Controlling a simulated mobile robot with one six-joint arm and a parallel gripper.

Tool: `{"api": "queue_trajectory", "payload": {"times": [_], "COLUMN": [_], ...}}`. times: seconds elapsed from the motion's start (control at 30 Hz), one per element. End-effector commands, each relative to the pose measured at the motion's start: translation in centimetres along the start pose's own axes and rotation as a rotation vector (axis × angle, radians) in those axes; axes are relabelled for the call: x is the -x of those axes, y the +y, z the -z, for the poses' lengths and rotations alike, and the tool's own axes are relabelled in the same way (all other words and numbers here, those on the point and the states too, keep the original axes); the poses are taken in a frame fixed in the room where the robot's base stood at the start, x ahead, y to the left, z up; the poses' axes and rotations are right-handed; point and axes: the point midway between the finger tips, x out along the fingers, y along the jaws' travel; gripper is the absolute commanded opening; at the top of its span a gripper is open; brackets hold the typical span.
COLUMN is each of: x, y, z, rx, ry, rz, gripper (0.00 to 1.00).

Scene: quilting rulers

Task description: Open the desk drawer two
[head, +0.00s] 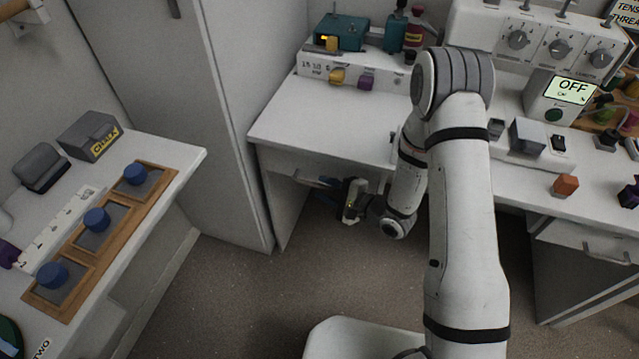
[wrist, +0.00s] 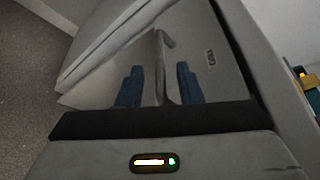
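The desk drawer (wrist: 218,82) has a pale grey front with a small dark label (wrist: 209,57), turned sideways and too small to read surely. Its metal bar handle (wrist: 164,45) stands out from the front and runs between my two blue fingers in the wrist view. My gripper (wrist: 159,88) is open around the handle, with a gap showing on the left side. In the head view my gripper (head: 353,202) is below the desk's left front edge, beside the handle, partly hidden by my arm. Whether the drawer stands slightly out is unclear.
Another drawer (head: 575,236) with a handle is at the desk's right. A tall cabinet (head: 190,120) stands left of the desk (head: 320,125). A side table (head: 185,150) with blue knobs (head: 97,219) is at far left. The floor (head: 250,300) between is clear.

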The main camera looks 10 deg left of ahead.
Motion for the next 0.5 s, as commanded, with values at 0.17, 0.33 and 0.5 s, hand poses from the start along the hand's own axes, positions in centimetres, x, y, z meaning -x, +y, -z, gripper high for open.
{"api": "queue_trajectory", "payload": {"times": [0.17, 0.33, 0.5], "x": [-2.3, -3.1, -3.1], "y": [0.1, 0.0, 0.0], "z": [0.0, 0.1, 0.1], "rx": [0.001, -0.001, -0.001], "ry": [-0.001, 0.002, 0.003], "rz": [-0.001, 0.000, 0.001], "gripper": [0.33, 0.33, 0.33]}}
